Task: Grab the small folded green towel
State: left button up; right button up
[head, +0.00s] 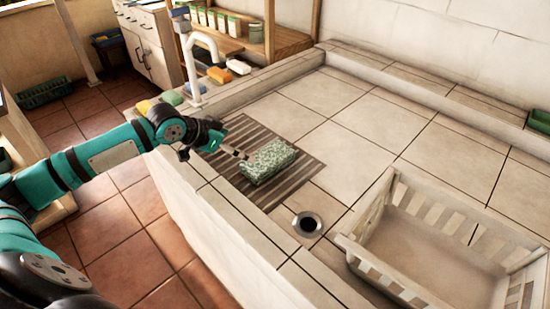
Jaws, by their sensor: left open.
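The small folded green towel (268,161) has a speckled green and white surface. It lies on a dark striped mat (232,170) on the tiled washbasin counter. My left gripper (243,157) reaches in from the left, with its fingertips at the towel's near left end. It is open. I cannot tell whether the fingers touch the towel or stand just short of it. My right gripper is not in view.
A white slatted crate (425,240) stands at the right, beside a round drain hole (307,224). A white faucet (203,50) and several colored sponges or cloths (172,97) are by the left ledge. The tiles behind the mat are clear.

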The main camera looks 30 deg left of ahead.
aim_at(267, 158)
pick_arm(q)
jog(key=x, duration=0.5)
jog(key=shift+d+f, duration=0.1)
jog(key=shift+f, duration=0.1)
jog(key=x, duration=0.4)
jog(key=shift+w+f, duration=0.15)
jog(key=shift+w, duration=0.05)
jog(key=shift+w+d+f, duration=0.2)
jog(key=shift+w+f, duration=0.1)
jog(key=x, duration=0.4)
jog(key=shift+d+f, duration=0.2)
jog(key=shift+d, duration=0.1)
jog(key=shift+w+f, duration=0.2)
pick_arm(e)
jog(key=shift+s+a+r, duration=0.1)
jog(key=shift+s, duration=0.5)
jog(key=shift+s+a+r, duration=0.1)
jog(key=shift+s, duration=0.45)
pick_arm(q)
jog(key=shift+c, duration=0.3)
jog(key=c, duration=1.2)
